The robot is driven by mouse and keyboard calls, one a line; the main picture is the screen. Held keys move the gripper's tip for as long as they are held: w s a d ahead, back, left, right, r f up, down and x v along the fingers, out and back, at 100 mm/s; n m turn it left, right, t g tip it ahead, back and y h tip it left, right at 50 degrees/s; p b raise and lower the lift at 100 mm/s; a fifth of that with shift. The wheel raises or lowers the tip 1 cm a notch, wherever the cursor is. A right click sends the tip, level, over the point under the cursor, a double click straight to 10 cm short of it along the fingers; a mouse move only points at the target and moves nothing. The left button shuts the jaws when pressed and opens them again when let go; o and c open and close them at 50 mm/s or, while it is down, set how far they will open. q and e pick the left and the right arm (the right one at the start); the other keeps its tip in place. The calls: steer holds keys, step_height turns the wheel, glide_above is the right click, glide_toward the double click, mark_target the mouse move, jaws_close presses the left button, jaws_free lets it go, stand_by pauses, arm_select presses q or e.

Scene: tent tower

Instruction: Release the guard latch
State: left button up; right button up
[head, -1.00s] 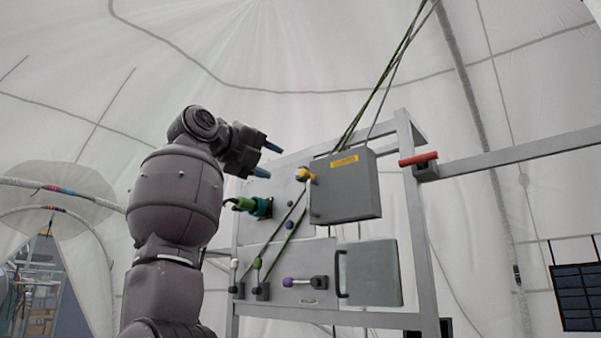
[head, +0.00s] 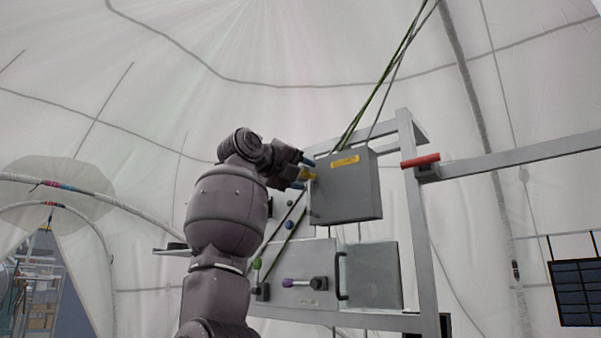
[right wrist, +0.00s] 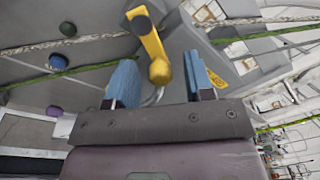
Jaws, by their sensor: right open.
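The guard is a grey box (head: 345,197) with a yellow label, on the upper right of a panel frame. The yellow guard latch (head: 307,174) sits at its left edge. In the right wrist view the latch (right wrist: 148,40) is a yellow lever with a round knob at its near end. My right gripper (head: 306,173) is open around the latch. In the right wrist view the knob lies between the two blue fingers of the gripper (right wrist: 161,80), with a gap on each side. My left gripper is not in view.
Below are a purple-knobbed lever (head: 288,282), a green-knobbed lever (head: 257,264) and a grey door (head: 373,275) with a black handle. Green and grey ropes (head: 382,92) run close past the guard. A red handle (head: 420,160) is on the frame's right.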

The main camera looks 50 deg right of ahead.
steer(key=shift+c, duration=0.4)
jaws_close()
steer(key=shift+w+f+m, duration=0.1)
steer(key=shift+f+m, duration=0.1)
steer(key=shift+m, duration=0.5)
steer(key=shift+o, duration=0.4)
jaws_free()
steer(key=shift+a, duration=0.1)
steer(key=a+b, duration=0.2)
steer(key=a, duration=0.8)
steer(key=shift+a, duration=0.4)
